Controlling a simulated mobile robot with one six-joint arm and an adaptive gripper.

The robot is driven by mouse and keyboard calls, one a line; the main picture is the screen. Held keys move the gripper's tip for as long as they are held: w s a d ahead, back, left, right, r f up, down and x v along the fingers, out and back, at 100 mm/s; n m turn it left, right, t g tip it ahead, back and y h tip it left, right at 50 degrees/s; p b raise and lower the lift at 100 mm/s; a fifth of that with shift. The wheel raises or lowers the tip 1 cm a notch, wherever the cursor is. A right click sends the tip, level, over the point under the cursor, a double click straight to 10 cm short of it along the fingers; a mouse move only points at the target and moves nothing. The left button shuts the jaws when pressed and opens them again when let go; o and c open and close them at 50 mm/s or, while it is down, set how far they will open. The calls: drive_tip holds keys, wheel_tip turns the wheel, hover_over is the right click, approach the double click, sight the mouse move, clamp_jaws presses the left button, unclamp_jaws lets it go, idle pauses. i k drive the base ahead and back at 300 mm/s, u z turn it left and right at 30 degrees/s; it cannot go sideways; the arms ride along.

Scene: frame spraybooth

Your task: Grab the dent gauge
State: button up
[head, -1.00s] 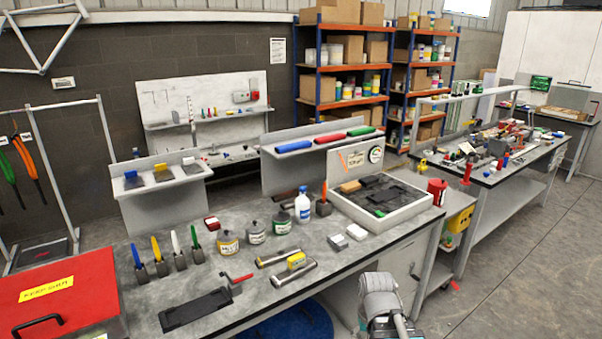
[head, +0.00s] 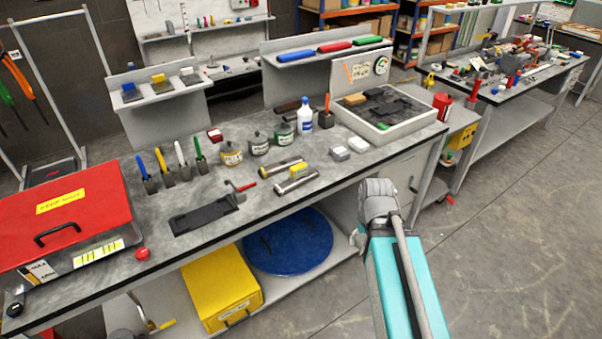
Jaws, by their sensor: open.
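No object is clearly readable as the dent gauge. A round dial (head: 382,65) with a white face sits on the upright panel at the back right of the near bench, and it may be the gauge, but it is too small to tell. A tool with a red handle (head: 243,187) lies near the bench's front, by a black flat pad (head: 204,214). Part of my arm shows at the lower middle right, in front of the bench. My gripper's fingers are not visible.
The near bench (head: 130,262) carries a red lidded box (head: 90,205), several scrapers, cans, a white spray bottle (head: 305,115) and a tray (head: 420,120). A yellow box (head: 222,288) and blue round lid (head: 290,240) sit below. The floor at right is clear.

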sight(296, 171)
drive_tip(key=k, duration=1.3)
drive_tip(key=z, duration=0.15)
drive_tip(key=i, duration=1.8)
drive_tip(key=u, duration=0.7)
